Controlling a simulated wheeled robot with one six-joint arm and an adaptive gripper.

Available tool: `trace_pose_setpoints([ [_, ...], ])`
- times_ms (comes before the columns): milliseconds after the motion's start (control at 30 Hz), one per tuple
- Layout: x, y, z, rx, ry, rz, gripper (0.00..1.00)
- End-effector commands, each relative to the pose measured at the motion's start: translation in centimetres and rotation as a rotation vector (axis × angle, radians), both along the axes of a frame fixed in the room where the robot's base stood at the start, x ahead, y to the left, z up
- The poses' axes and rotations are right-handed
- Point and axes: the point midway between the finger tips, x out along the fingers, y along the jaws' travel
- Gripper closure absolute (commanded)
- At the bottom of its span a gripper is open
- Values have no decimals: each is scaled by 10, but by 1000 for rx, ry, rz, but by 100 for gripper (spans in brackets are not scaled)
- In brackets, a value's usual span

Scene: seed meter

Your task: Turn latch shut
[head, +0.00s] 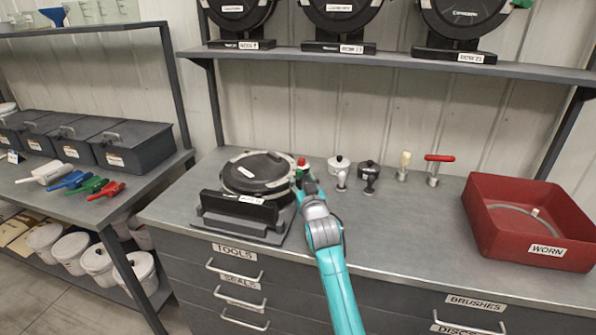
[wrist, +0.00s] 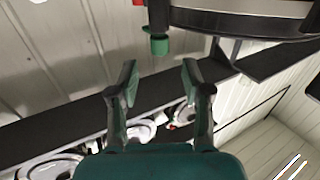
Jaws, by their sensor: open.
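The seed meter (head: 258,172) is a round black housing with a pale rim, on a dark stand at the left of the bench. At its right edge is a latch (head: 301,162) with a red part showing. In the wrist view the latch appears as a dark stem with a green knob (wrist: 159,46), beside the housing's round edge (wrist: 240,22). My gripper (head: 306,182) is at the meter's right side and partly hides the latch in the head view. In the wrist view my gripper (wrist: 157,80) has its fingers apart with nothing between them; the green knob is just beyond the fingertips.
Small tools (head: 341,170) stand behind and right of my gripper. A red bin (head: 480,215) marked WORN is at the right. A shelf (head: 400,62) with several meters overhangs the back. The bench between my arm and the bin is clear.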

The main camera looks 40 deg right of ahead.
Motion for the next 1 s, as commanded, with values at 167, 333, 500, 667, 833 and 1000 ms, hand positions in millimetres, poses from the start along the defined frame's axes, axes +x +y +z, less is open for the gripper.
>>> trace_pose_setpoints([
  [167,29,-14,1,0,0,0,51],
  [333,48,-22,0,0,0,0,51],
  [500,56,-26,1,-1,-2,0,51],
  [667,58,-27,0,0,-1,0,51],
  [833,57,-26,0,0,-1,0,61],
  [1000,57,-26,0,0,-1,0,100],
])
